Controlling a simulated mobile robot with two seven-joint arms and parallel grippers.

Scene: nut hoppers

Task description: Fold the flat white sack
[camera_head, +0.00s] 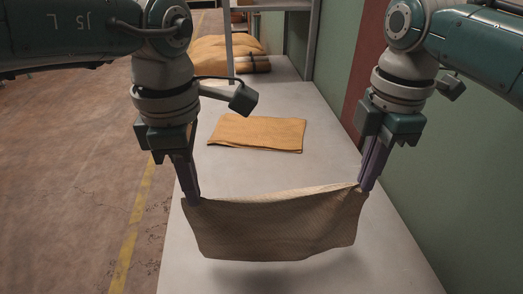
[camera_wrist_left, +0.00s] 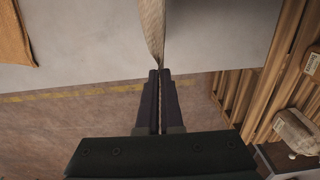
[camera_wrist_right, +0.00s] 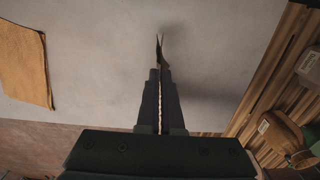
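A pale beige-white sack (camera_head: 280,228) hangs between my two grippers above the grey table (camera_head: 262,173). Its upper edge is held at both corners and sags slightly; a shadow lies below it. My left gripper (camera_head: 193,200) is shut on the sack's left corner. In the left wrist view the fingers (camera_wrist_left: 160,75) pinch the cloth (camera_wrist_left: 152,30). My right gripper (camera_head: 366,186) is shut on the right corner. In the right wrist view a thin edge of cloth (camera_wrist_right: 160,48) rises from between the fingers (camera_wrist_right: 160,75).
A folded orange-tan sack (camera_head: 257,133) lies flat on the table behind the held one. More orange sacks (camera_head: 215,55) are piled farther back by a shelf post (camera_head: 229,40). A green wall (camera_head: 455,160) borders the table's right side; open floor (camera_head: 65,180) is left.

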